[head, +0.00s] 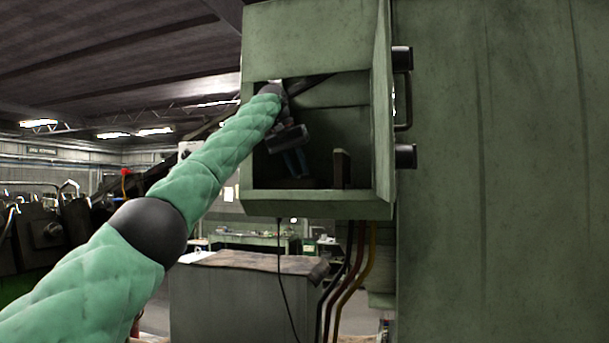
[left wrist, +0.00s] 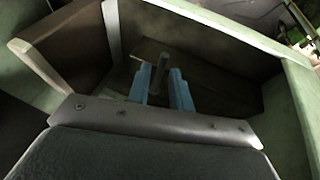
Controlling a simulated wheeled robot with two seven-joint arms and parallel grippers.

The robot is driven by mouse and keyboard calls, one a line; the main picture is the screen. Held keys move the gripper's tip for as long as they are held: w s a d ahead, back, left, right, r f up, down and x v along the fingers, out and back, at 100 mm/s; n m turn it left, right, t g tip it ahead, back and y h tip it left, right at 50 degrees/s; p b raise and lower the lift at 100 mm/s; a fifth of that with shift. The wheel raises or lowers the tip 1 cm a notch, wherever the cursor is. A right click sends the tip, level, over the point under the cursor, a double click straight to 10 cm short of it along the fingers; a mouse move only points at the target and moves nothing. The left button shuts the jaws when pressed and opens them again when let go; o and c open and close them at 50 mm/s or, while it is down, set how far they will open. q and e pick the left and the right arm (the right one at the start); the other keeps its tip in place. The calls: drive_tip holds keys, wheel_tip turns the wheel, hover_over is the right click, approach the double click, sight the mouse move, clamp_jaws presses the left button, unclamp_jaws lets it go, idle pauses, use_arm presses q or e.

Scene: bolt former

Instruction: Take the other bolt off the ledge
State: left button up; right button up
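My left gripper (head: 295,162) is inside an open green cabinet, pointing down, small and dark in the head view. In the left wrist view its two blue fingers (left wrist: 164,90) stand apart. A grey bolt (left wrist: 159,71) shows upright between the fingertips or just beyond them, with a gap visible to at least one finger. It stands by a dark ledge (left wrist: 215,72) in the cabinet floor area. I cannot make out the bolt in the head view. My right gripper is in neither view.
The green cabinet (head: 310,208) has its door (head: 382,110) swung open on the right. A brown upright plate (head: 341,168) stands inside, right of my gripper; a brown panel (left wrist: 75,45) shows close by in the left wrist view. Cabinet walls closely surround the hand.

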use_arm(q)
drive_tip(key=shift+w+f, duration=0.15)
drive_tip(key=shift+f, duration=0.3)
drive_tip(key=shift+d, duration=0.1)
drive_tip(key=shift+c, duration=0.5)
clamp_jaws()
drive_tip(key=shift+r, duration=0.15)
